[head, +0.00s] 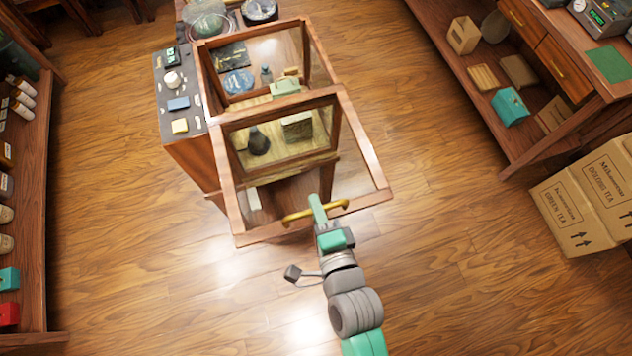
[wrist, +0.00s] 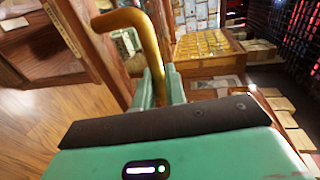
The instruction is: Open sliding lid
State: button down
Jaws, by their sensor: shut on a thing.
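The sliding lid (head: 365,148) is a wooden frame with a clear pane on top of a wood-and-glass display case (head: 201,84). It overhangs the case's near side, and the case's rear part shows uncovered behind it. A curved brass handle (head: 296,215) sits on the lid's near edge. My gripper (head: 318,208) is shut on this handle. In the wrist view the handle (wrist: 140,22) runs down between the green fingers of my gripper (wrist: 159,82). The exact contact is partly hidden by the fingers.
Inside the case are a green box (head: 285,87), a dark vessel (head: 258,142) and other goods. A dark side counter (head: 166,88) with small items adjoins it at left. Shelves (head: 40,200) stand far left; cardboard boxes (head: 572,213) lie right. Floor (head: 450,270) around my arm is clear.

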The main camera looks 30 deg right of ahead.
jog(key=c, duration=1.6)
grip_release()
jog(key=shift+o, duration=0.2)
jog(key=v, duration=0.7)
jog(key=shift+s+b, duration=0.4)
jog(key=shift+a+r, duration=0.1)
